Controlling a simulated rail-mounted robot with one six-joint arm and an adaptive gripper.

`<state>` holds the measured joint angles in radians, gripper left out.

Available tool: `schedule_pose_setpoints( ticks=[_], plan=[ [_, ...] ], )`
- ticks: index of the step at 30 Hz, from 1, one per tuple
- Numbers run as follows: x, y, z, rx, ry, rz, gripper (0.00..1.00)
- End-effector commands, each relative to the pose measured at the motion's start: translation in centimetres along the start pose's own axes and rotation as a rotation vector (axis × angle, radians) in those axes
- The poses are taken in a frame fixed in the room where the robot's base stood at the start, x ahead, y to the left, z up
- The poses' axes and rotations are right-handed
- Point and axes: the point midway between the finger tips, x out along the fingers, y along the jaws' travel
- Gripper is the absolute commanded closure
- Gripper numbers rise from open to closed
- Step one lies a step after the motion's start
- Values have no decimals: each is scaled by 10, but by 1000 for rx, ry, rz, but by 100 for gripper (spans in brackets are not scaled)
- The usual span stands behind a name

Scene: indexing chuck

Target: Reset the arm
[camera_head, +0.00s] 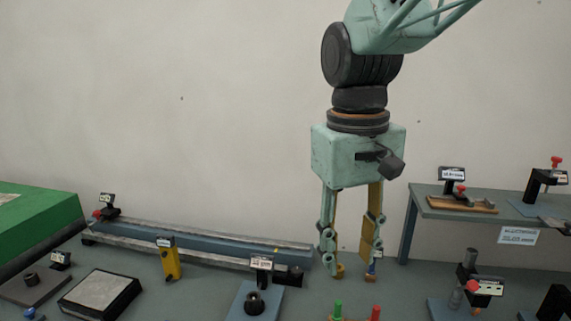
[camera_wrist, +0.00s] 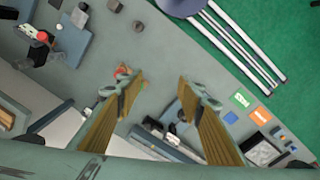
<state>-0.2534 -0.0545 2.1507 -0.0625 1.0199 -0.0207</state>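My gripper (camera_head: 356,272) hangs from my arm in the head view, pointing down above the back of the grey-green bench. Its two fingers stand apart with nothing visible between them, so it is open and empty. In the wrist view the two tan-padded fingers (camera_wrist: 160,82) are also spread, with only bench surface between them. The fingertips look close to small fixtures on the bench, but no contact can be made out.
A long rail (camera_head: 200,245) lies left of my gripper. A raised shelf (camera_head: 420,207) with fixtures stands right. In front are a green peg (camera_head: 338,309), a red peg (camera_head: 375,313) and a blue block fixture (camera_head: 240,303). A yellow tool (camera_head: 172,264) stands by the rail.

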Motion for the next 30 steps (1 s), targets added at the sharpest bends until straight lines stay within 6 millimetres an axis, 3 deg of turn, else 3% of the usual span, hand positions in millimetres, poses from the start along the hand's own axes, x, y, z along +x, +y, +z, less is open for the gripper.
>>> schedule_pose_setpoints(
  ticks=[13, 30],
  plan=[
    [-13, 19, 61, 89, 87, -7, 65],
    [-14, 32, 138, 197, 194, -7, 65]
  ],
)
